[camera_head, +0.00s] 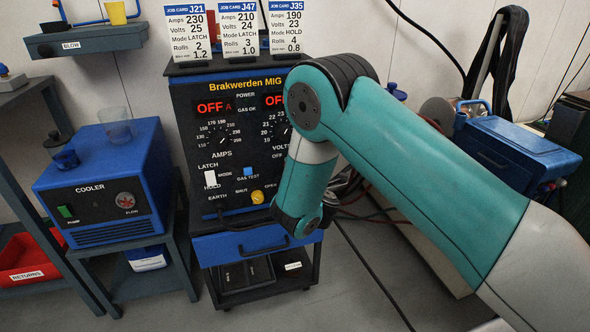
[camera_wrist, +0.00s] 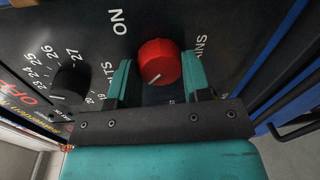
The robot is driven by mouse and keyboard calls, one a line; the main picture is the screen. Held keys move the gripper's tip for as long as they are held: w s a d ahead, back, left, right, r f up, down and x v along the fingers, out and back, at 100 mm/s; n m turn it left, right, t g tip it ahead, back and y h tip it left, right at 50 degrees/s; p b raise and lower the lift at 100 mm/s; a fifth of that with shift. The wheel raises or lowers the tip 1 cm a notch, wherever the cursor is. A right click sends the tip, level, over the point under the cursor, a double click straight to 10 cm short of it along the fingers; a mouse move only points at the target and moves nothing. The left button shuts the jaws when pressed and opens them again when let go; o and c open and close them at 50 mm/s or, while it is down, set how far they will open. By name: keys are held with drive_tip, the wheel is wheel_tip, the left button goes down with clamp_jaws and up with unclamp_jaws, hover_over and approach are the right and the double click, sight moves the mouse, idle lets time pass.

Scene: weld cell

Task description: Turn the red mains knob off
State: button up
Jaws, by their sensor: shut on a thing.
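In the wrist view the red mains knob (camera_wrist: 159,60) sits on the black panel, between the two teal fingers of my gripper (camera_wrist: 157,78). My gripper is shut on the knob. The knob's white pointer mark points down and to the left in that view. An ON label (camera_wrist: 118,22) stands at the upper left of the knob, and part of the MAINS label shows beside the right finger. In the head view my arm hides the knob and my gripper. The welder's displays (camera_head: 215,106) read OFF there.
The Brakwerden MIG welder (camera_head: 228,84) carries other knobs, switches and three job cards on top. A blue cooler (camera_head: 105,178) stands to its left. A blue toolbox (camera_head: 520,150) is at the right. A black knob (camera_wrist: 70,82) is left of my gripper.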

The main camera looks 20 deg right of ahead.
drive_tip(key=o, duration=0.9)
